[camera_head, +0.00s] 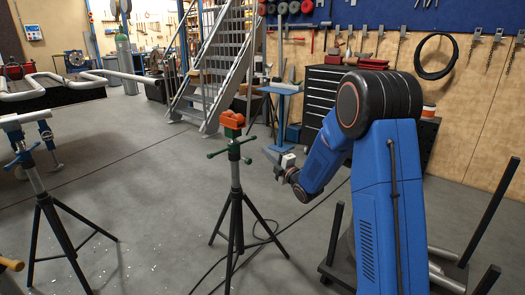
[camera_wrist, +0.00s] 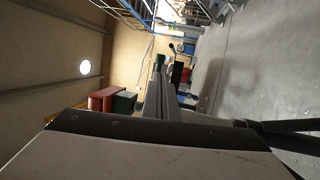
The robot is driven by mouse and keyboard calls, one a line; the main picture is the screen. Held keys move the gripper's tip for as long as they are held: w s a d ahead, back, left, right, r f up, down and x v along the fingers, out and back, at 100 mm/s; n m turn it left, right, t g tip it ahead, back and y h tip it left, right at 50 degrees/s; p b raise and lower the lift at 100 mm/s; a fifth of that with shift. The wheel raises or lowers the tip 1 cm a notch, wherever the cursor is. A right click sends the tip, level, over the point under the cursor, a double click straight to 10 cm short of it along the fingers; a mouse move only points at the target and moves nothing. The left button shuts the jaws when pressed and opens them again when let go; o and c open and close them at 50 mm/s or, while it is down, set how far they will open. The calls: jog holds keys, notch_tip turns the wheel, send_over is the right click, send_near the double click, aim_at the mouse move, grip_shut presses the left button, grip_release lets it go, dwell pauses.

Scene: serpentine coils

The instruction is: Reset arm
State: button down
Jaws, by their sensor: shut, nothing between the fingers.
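My gripper (camera_head: 273,154) is at the end of my blue arm in the head view, low in front of the blue stand and just right of the tripod stand. It is small there, with its fingers pointing left. In the wrist view my gripper (camera_wrist: 159,68) shows as narrow grey fingers close together, with nothing seen between them. The wrist view is turned on its side.
A black tripod stand with an orange top (camera_head: 232,119) stands close left of my gripper. Serpentine pipe coils (camera_head: 65,80) lie at the far left, with another tripod (camera_head: 45,190) below. A black tool cabinet (camera_head: 322,100) stands behind my arm. Grey floor (camera_head: 150,200) is open between the tripods.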

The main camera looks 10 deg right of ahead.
jog(key=s+d+r+m+g+h, duration=0.1)
jog(key=s+d+m+g+h, duration=0.2)
jog(key=s, duration=0.5)
jog(key=s+d+r+m+g+h, duration=0.1)
jog(key=s+d+r+m+h, duration=0.15)
jog(key=s+m, duration=0.45)
jog(key=s+d+r+m+g+h, duration=0.1)
jog(key=s+d+m+g+h, duration=0.15)
jog(key=s, duration=0.65)
jog(key=s+a+f+m+g, duration=0.1)
jog(key=s+m+g, duration=0.1)
jog(key=s, duration=0.9)
jog(key=s+f+m+g, duration=0.2)
jog(key=s+m+g, duration=0.1)
jog(key=s, duration=0.8)
jog(key=s+a+f+m+g, duration=0.1)
jog(key=s+m, duration=0.4)
jog(key=s, duration=0.6)
jog(key=shift+s+a+f+g, duration=0.2)
jog(key=shift+a+f+g, duration=0.15)
jog(key=shift+f+g, duration=0.3)
